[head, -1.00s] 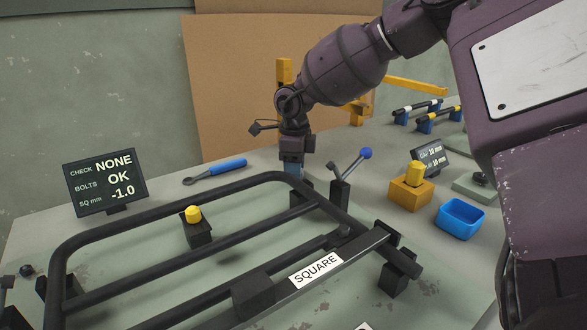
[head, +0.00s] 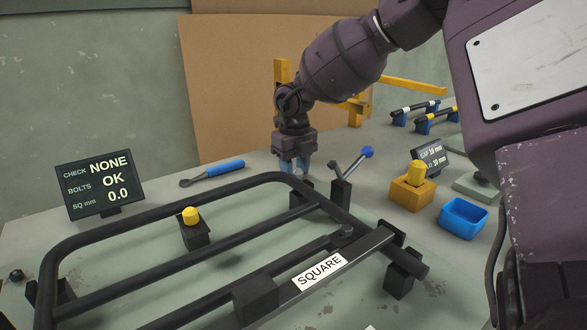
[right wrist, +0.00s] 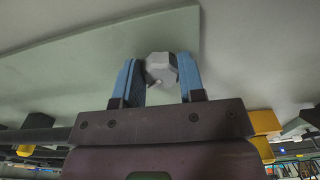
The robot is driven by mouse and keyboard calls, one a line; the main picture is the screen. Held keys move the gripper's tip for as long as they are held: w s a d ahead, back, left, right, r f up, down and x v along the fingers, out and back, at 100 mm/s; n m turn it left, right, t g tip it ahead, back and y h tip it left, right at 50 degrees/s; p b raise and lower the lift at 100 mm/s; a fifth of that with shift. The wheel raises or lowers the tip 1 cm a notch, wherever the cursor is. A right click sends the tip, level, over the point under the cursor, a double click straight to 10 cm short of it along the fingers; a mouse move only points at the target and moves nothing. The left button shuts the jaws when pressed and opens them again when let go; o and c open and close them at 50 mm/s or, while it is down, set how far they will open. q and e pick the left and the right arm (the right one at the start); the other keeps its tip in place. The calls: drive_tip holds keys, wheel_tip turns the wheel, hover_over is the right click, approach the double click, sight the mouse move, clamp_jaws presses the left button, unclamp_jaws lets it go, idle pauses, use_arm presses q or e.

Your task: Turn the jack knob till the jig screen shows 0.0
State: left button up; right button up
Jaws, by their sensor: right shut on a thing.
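The jig screen (head: 100,185) stands at the left in the head view. It reads CHECK NONE, BOLTS OK and SQ mm 0.0. My right gripper (head: 293,165) points down just behind the far corner of the black tube frame (head: 180,212). In the right wrist view, its two blue fingers (right wrist: 160,75) are shut on a grey faceted knob (right wrist: 161,66), the jack knob, one finger on each side. The knob is mostly hidden by the fingers in the head view. My left gripper is not in view.
A clamp lever with a blue ball (head: 367,152) stands right of the gripper. A blue-handled wrench (head: 217,170) lies behind the frame. A yellow-topped block (head: 412,190) and a blue bin (head: 463,217) stand at the right. A SQUARE label (head: 319,272) marks the front bar.

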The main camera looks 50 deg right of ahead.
sight(294, 169)
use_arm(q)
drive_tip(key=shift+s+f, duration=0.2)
use_arm(e)
drive_tip(key=shift+m, duration=0.4)
drive_tip(key=o, duration=0.9)
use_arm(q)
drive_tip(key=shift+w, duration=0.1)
use_arm(e)
drive_tip(key=shift+r, duration=0.1)
drive_tip(key=shift+r, duration=0.25)
wheel_tip(294, 169, up, 4)
drive_tip(key=shift+r+p, duration=0.1)
drive_tip(key=shift+p, duration=0.4)
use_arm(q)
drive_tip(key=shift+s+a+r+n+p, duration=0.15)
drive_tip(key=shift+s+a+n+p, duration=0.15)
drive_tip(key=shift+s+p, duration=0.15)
use_arm(e)
wheel_tip(294, 169, up, 6)
